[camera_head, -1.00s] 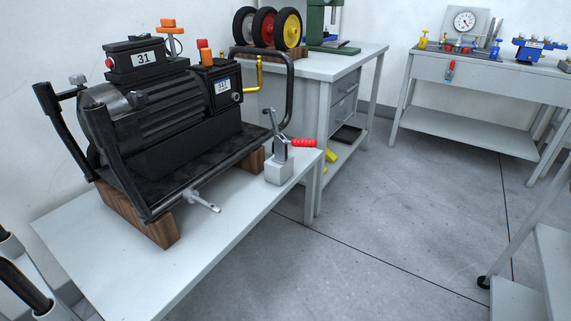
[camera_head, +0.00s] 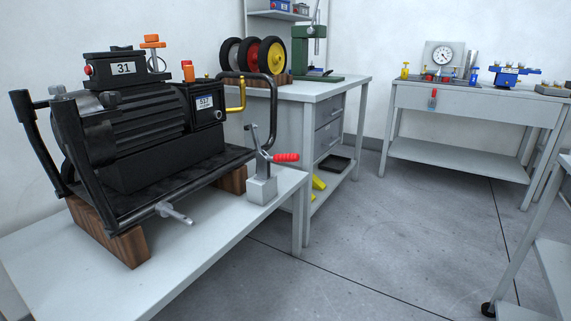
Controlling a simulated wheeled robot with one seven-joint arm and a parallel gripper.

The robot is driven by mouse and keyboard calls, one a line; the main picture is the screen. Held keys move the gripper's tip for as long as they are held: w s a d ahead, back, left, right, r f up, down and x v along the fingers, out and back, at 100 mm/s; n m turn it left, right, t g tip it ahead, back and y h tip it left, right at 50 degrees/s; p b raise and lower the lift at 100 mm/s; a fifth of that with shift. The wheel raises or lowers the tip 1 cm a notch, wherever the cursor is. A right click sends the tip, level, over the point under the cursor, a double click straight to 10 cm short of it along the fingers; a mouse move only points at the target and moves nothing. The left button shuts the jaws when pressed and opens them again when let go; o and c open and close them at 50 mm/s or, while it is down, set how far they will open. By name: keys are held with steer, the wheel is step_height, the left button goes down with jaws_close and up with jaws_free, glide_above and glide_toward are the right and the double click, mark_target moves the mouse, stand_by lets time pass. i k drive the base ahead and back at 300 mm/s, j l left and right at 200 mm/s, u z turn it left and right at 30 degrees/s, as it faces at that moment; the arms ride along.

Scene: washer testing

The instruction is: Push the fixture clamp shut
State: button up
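The fixture clamp (camera_head: 262,186) stands on the right part of the near white table (camera_head: 214,236), close to its right edge. It has a grey block base, an upright metal lever and a red handle (camera_head: 286,157) that sticks out level to the right. The lever tip points up and to the left. I cannot tell from this angle whether the clamp is shut. My gripper is not in view.
A black pump machine (camera_head: 130,150) in a tubular frame rests on wooden blocks left of the clamp. A grey bench (camera_head: 345,88) with wheels and a green press stands behind. Another bench (camera_head: 460,98) is at the back right. The middle floor (camera_head: 400,230) is clear.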

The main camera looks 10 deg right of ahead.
mark_target(281, 158)
steer(key=i+j+z, duration=0.4)
steer(key=i, duration=0.35)
steer(key=i+j+z, duration=0.45)
steer(key=i+j, duration=0.25)
steer(key=j, duration=0.15)
